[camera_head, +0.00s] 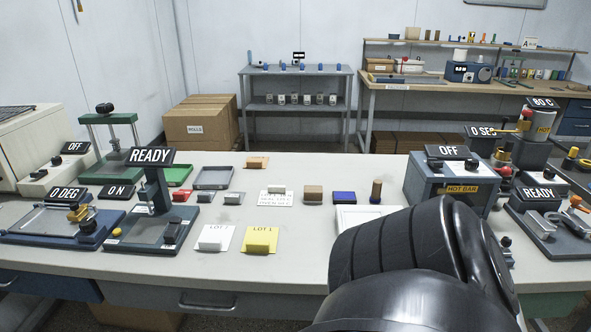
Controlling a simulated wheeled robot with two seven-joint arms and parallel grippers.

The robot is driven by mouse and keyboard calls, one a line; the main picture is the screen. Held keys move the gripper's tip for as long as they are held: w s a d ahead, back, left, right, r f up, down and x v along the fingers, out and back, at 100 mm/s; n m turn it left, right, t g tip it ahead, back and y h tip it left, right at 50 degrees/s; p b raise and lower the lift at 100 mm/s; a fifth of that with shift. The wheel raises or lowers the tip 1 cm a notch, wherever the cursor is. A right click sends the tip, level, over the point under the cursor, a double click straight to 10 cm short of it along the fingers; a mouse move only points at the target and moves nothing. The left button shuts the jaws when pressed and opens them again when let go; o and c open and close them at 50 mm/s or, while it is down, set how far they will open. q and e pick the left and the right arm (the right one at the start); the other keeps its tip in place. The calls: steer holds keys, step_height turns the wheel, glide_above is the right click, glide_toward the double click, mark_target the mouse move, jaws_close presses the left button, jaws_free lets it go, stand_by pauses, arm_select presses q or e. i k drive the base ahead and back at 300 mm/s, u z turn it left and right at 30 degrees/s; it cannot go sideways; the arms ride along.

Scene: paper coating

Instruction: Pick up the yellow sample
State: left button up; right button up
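The yellow sample (259,248) is a small yellowish block near the front middle of the table. It rests on the lower part of a yellow card (264,230) marked with LOT lettering. To its left, a similar whitish block (210,247) rests on a white LOT card (219,232). Nothing touches the yellow sample except the card under it. A large black link of my arm fills the lower right and hides part of the table. Neither gripper's fingers show in this view.
A white tray (362,214) is partly hidden behind my arm. A HOT BAR box (439,190) stands at right. The table is clear right of the yellow card.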

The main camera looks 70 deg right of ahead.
mark_target(260, 236)
steer(key=z, duration=1.25)
steer(key=i, duration=0.25)
steer(key=z, duration=0.05)
